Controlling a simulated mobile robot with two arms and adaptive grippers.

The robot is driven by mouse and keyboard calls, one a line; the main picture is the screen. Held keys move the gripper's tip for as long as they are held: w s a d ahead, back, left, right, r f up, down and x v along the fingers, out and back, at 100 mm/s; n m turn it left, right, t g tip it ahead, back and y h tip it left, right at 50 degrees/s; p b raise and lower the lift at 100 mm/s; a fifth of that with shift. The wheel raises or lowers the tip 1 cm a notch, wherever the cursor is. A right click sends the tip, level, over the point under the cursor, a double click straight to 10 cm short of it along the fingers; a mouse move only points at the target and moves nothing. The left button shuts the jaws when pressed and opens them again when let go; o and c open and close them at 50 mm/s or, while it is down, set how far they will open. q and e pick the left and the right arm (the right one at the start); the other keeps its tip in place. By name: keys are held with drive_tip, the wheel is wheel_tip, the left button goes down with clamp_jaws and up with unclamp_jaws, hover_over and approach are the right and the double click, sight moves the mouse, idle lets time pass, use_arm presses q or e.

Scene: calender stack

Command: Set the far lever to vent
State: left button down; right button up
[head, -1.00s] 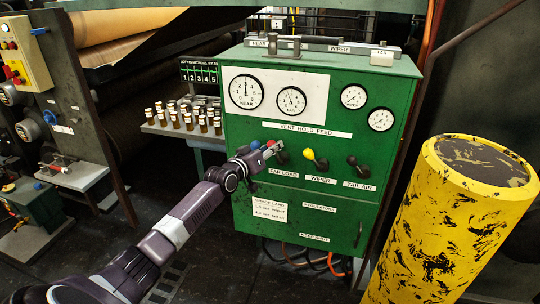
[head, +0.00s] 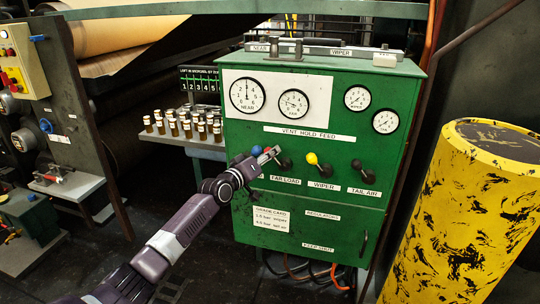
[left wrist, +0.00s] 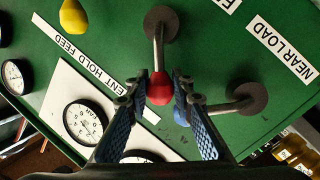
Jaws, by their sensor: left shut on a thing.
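The far lever has a red knob, seen in the left wrist view (left wrist: 159,90), on a grey rod from a round dark pivot. In the head view the red knob (head: 268,152) sits up and left of its pivot, on the vent side of the "VENT HOLD FEED" strip (head: 309,133). My left gripper (head: 272,155) is shut on this knob; its blue-padded fingers flank it in the left wrist view (left wrist: 158,92). The far gauge (head: 293,103) is on the panel above. My right gripper is not in view.
The near load lever's blue knob (head: 255,147) is close beside my left gripper. The wiper lever's yellow knob (head: 312,158) and the black-knobbed tail air lever (head: 356,164) stand to the right. A yellow column (head: 455,220) stands right of the green cabinet (head: 345,215).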

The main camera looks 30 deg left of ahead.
use_arm(q)
drive_tip(key=c, duration=1.7)
unclamp_jaws()
drive_tip(key=shift+a+f, duration=0.1)
drive_tip(key=shift+s, duration=0.1)
drive_tip(key=s, duration=1.2)
drive_tip(key=shift+r, duration=0.3)
drive_tip(key=shift+f, duration=0.1)
